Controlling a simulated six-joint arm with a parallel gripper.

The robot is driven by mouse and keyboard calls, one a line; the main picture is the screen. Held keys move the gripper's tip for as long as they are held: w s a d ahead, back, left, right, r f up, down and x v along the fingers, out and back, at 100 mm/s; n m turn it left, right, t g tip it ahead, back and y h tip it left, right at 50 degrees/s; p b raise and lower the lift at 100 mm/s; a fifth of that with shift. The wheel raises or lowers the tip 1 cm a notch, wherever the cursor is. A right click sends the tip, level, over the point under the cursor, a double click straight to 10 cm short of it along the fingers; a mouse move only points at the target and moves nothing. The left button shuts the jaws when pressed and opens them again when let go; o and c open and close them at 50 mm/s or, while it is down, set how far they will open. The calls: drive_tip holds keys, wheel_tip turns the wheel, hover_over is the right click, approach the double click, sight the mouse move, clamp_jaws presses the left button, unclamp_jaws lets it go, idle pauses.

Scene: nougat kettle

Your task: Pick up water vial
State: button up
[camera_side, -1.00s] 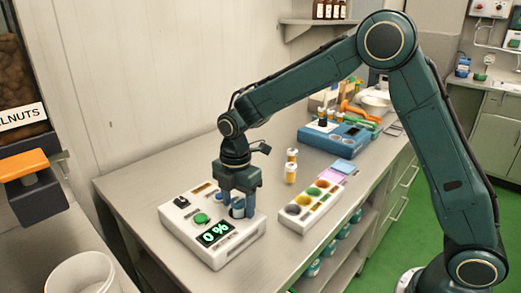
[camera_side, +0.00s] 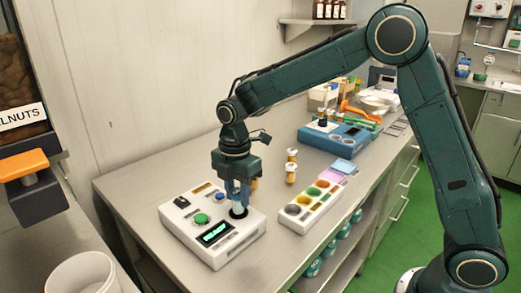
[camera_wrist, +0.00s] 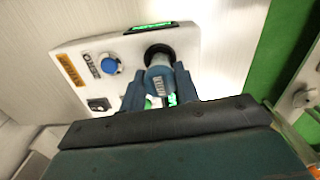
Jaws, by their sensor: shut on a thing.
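The water vial (camera_wrist: 158,84) is a pale blue-grey cylinder with a small label, seen between my fingers in the wrist view. In the side view, its pale lower part (camera_side: 238,209) shows at the dark round well of the white device (camera_side: 185,238). My gripper (camera_side: 238,196) is shut on the vial, over the right part of the device. It also shows in the wrist view (camera_wrist: 158,92), with one finger on each side of the vial. I cannot tell whether the vial's bottom is clear of the well (camera_wrist: 158,52).
The device has a green button (camera_side: 201,218), a blue button (camera_side: 220,197) and a lit green display (camera_side: 215,233). A white tray with coloured wells (camera_side: 297,221) stands to the right. The front right bench is clear.

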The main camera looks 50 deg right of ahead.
sight(238, 191)
wheel_tip(238, 191, up, 17)
drive_tip(key=shift+r, duration=0.2)
idle(0.3)
idle(0.5)
drive_tip(key=s+d+f, duration=0.8)
drive_tip(key=d+f, duration=0.3)
drive_tip(key=f, duration=0.1)
drive_tip(key=shift+d, duration=0.3)
drive_tip(key=shift+f, duration=0.15)
drive_tip(key=shift+f, duration=3.75)
drive_tip(key=shift+f, duration=0.4)
